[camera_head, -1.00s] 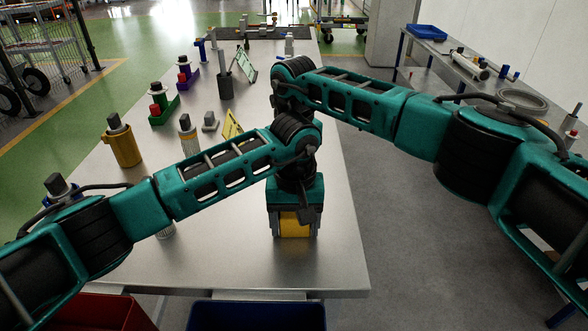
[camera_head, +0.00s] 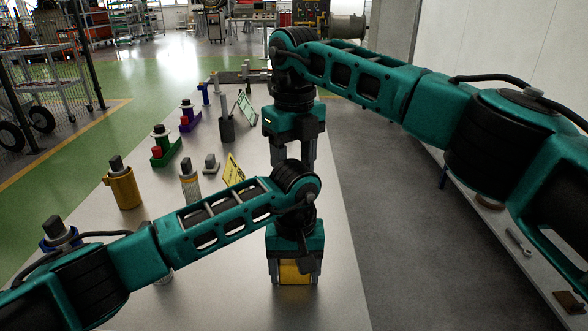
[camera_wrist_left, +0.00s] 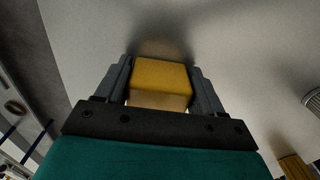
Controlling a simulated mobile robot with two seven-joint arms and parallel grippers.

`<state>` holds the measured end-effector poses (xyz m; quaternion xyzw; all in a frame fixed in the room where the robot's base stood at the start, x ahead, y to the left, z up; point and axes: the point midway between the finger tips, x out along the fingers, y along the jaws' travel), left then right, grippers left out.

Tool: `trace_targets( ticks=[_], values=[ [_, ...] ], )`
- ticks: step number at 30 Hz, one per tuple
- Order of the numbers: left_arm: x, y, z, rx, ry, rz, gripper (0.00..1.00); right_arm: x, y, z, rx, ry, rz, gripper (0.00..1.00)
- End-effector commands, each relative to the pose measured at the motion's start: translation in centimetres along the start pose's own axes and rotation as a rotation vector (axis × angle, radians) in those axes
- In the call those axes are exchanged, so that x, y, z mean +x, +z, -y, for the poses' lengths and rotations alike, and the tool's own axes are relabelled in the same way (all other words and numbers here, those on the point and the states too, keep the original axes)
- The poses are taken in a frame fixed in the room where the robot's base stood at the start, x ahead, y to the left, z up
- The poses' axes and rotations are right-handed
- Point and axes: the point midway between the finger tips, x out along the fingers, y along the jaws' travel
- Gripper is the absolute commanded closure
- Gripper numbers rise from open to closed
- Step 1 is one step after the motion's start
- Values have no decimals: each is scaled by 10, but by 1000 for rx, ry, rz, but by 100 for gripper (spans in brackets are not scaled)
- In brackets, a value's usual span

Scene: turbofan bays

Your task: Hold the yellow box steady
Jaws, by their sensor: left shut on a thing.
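The yellow box (camera_head: 295,272) is low in the middle of the head view, on the grey table (camera_head: 225,290). My left gripper (camera_head: 294,279) is above it, with a finger on each side, shut on it. In the left wrist view the box (camera_wrist_left: 160,80) sits between the two dark fingers of my left gripper (camera_wrist_left: 162,82). My right gripper (camera_head: 294,158) hangs farther back over the table, behind my left wrist. Its fingers are apart with nothing seen between them; their tips are partly hidden.
To the left on the table stand a yellow cylinder (camera_head: 124,188), a ribbed white part (camera_head: 189,180), a yellow sign (camera_head: 233,170), a green stand (camera_head: 165,153) and a dark cylinder (camera_head: 226,128). The table's right edge and grey floor lie to the right.

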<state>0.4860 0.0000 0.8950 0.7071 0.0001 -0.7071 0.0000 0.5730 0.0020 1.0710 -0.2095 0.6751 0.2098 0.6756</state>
Motion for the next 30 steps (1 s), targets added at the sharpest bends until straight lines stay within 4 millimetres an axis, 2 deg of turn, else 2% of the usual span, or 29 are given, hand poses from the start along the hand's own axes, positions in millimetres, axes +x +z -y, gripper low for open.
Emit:
trace_targets(
  ticks=[6,7,15,24,28,30],
  values=[
    [0,0,0,0,0,0,76,0,0,0,0,0,0,47],
    [0,0,0,0,0,0,29,0,0,0,0,0,0,47],
    [0,0,0,0,0,0,3,1,0,0,0,0,0,47],
    [-3,0,0,0,0,-1,2,1,0,0,0,0,0,47],
    [-17,-1,0,0,1,-4,2,1,0,0,0,0,0,47],
    [-30,-2,0,0,0,-6,2,1,0,0,0,0,0,47]
  ],
)
